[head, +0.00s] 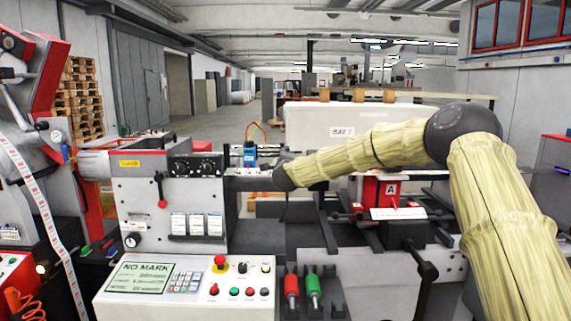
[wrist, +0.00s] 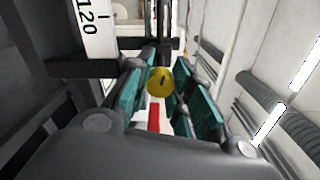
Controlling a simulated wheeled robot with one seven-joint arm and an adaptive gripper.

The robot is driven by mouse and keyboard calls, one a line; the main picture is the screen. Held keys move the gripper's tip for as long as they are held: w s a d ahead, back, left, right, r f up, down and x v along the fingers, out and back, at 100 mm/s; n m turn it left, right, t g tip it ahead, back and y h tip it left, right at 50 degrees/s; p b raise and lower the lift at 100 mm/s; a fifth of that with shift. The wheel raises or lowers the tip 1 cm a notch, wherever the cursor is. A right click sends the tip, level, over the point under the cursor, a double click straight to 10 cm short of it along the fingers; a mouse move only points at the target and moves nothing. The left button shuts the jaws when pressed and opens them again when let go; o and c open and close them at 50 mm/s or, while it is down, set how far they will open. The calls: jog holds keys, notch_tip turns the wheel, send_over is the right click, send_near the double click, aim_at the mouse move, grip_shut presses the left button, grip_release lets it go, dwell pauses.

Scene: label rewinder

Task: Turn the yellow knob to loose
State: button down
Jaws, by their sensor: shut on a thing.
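The yellow knob (wrist: 160,80) is round with a dark mark on its face. In the wrist view it sits between the green pads at the far end of my fingers. My gripper (wrist: 161,86) is shut on it, one pair of pads on each side. In the head view my arm reaches left across the machine, and its dark wrist end is at the middle. I cannot make out the knob or the fingertips there. The knob's turn position is too small to read for sure.
A white scale marked 120 (wrist: 92,25) is close to the left of my fingers. In the head view, a blue part (head: 249,155) stands near my wrist. The control panel (head: 185,288) with its NO MARK screen and a red block marked A (head: 381,191) are nearby.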

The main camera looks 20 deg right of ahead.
jog(key=shift+n+b, duration=0.3)
jog(key=shift+n, duration=1.2)
jog(key=c, duration=1.2)
grip_release()
jog(key=shift+d, duration=0.1)
jog(key=shift+c, duration=0.2)
jog(key=shift+s+f, duration=0.1)
jog(key=v, duration=0.8)
